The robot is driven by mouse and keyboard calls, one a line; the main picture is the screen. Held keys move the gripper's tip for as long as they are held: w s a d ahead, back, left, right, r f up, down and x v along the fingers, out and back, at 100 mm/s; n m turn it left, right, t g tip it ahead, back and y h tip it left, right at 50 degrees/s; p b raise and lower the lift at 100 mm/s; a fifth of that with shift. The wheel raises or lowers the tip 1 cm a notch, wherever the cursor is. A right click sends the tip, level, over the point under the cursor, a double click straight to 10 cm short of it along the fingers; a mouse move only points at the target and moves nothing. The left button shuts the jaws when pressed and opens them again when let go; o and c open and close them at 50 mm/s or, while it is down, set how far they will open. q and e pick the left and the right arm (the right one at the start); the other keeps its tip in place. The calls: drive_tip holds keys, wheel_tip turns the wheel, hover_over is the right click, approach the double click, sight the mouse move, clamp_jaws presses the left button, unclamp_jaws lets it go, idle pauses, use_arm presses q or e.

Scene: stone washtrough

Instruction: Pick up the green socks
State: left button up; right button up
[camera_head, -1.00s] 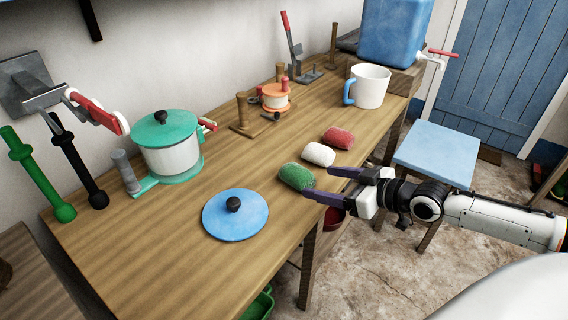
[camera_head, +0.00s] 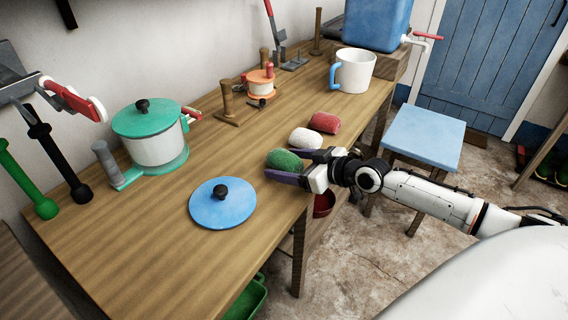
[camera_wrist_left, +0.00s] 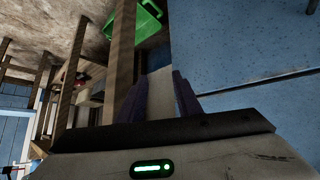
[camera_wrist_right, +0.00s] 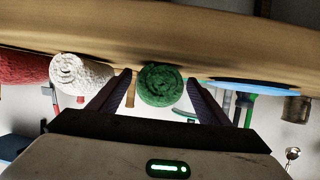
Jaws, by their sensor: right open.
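The green socks (camera_head: 285,158), a rolled bundle, lie on the wooden table near its right edge. In the right wrist view the roll (camera_wrist_right: 160,86) shows end-on between my fingers. My right gripper (camera_head: 283,165) is open, with one finger on either side of the green roll. I cannot tell whether the fingers touch it. My left gripper (camera_wrist_left: 160,75) shows only in its own wrist view, with its fingers apart and nothing between them.
A white roll (camera_head: 306,138) and a red roll (camera_head: 324,123) lie just beyond the green one. A blue lid (camera_head: 223,208) lies nearby on the table (camera_head: 150,245). A green pot (camera_head: 158,150) and a white mug (camera_head: 356,72) stand farther back. A blue stool (camera_head: 424,138) is at right.

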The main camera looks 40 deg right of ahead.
drive_tip(key=shift+w+a+f, duration=0.2)
drive_tip(key=shift+w, duration=0.3)
